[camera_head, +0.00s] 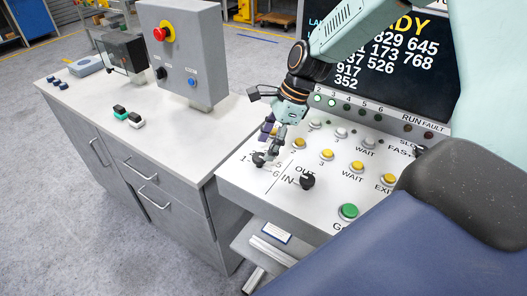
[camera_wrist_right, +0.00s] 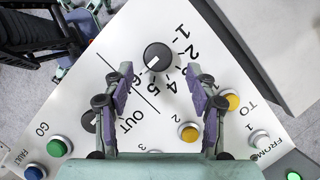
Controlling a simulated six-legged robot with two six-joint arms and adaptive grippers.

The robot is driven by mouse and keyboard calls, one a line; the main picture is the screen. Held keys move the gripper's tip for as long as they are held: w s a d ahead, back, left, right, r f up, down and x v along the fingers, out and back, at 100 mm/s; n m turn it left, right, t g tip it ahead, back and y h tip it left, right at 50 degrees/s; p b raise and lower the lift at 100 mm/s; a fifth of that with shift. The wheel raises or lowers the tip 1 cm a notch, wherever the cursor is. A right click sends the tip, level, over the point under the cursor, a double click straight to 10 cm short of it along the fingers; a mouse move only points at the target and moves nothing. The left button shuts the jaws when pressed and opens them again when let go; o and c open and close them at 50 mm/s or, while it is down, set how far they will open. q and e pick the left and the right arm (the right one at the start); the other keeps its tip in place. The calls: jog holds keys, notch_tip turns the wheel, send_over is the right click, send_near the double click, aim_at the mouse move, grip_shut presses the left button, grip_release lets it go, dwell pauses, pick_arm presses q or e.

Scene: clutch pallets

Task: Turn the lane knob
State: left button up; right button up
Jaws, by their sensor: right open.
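The lane knob (camera_wrist_right: 158,57) is a round black knob with a white mark, ringed by the numbers 1 to 6 on a white sloped panel. In the wrist view the mark points toward the lower left; I cannot tell its exact number. My right gripper (camera_head: 270,146) is open above the panel at the knob. In the wrist view the fingertips of the right gripper (camera_wrist_right: 160,76) lie to either side of the knob, apart from it. My left gripper is not in view.
A second black knob (camera_head: 307,181) marked OUT and IN sits close by. Yellow buttons (camera_head: 326,155) and a green GO button (camera_head: 348,212) are on the same panel. A screen (camera_head: 400,65) stands behind. A grey control box (camera_head: 185,50) stands on the bench (camera_head: 160,130) at left.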

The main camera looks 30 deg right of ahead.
aim_at(260, 157)
jog(key=shift+w+a+f+b, duration=0.2)
jog(key=shift+a+f, duration=0.2)
jog(key=shift+f, duration=0.2)
jog(key=shift+w+a+f+b, duration=0.1)
jog(key=shift+w+a+f, duration=0.05)
jog(key=shift+a+f, duration=0.35)
jog(key=shift+s+a+f, duration=0.1)
jog(key=shift+s+f, duration=0.05)
jog(key=shift+s, duration=0.4)
jog(key=shift+d, duration=0.3)
jog(key=shift+w+f, duration=0.1)
jog(key=shift+w, duration=0.3)
jog(key=shift+c, duration=0.7)
jog(key=shift+w+a, duration=0.1)
jog(key=shift+w, duration=0.05)
jog(key=shift+c, duration=0.8)
jog(key=shift+a, duration=0.1)
jog(key=shift+c, duration=0.8)
jog(key=shift+s, duration=0.25)
jog(key=c, duration=0.3)
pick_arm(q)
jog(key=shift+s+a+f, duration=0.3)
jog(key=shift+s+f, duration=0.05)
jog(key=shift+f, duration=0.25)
pick_arm(e)
jog(key=c, duration=0.4)
